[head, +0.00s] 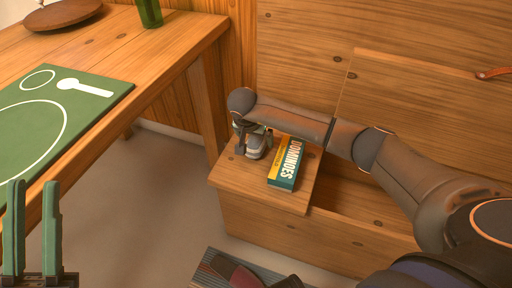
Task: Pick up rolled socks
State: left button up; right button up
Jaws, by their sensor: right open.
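A small grey and whitish bundle (256,150), which looks like the rolled socks, sits on the wooden top at the left end of the chest. My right gripper (252,145) is right over it, pointing down, and partly hides it. The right jaws are open; I cannot tell whether the fingers straddle or touch the bundle. My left gripper (32,230) is at the lower left, with its two green fingers apart and nothing between them, away from the chest.
A DOMINOES box (286,164) lies just right of the bundle. The chest (262,222) has an open compartment to the right, with a leather pull (493,73) on the raised panel. A wooden table (180,45) with a green mat (92,98) stands left. A striped rug (208,268) lies below.

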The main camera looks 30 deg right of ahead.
aim_at(255, 140)
jog(key=b+x, duration=0.1)
jog(key=x, duration=0.2)
jog(key=shift+a+f, duration=0.15)
pick_arm(q)
notch_tip(255, 140, down, 2)
jog(key=shift+d, duration=0.15)
pick_arm(e)
jog(key=shift+c, duration=0.2)
jog(key=c, duration=1.3)
pick_arm(q)
jog(key=shift+r, duration=0.1)
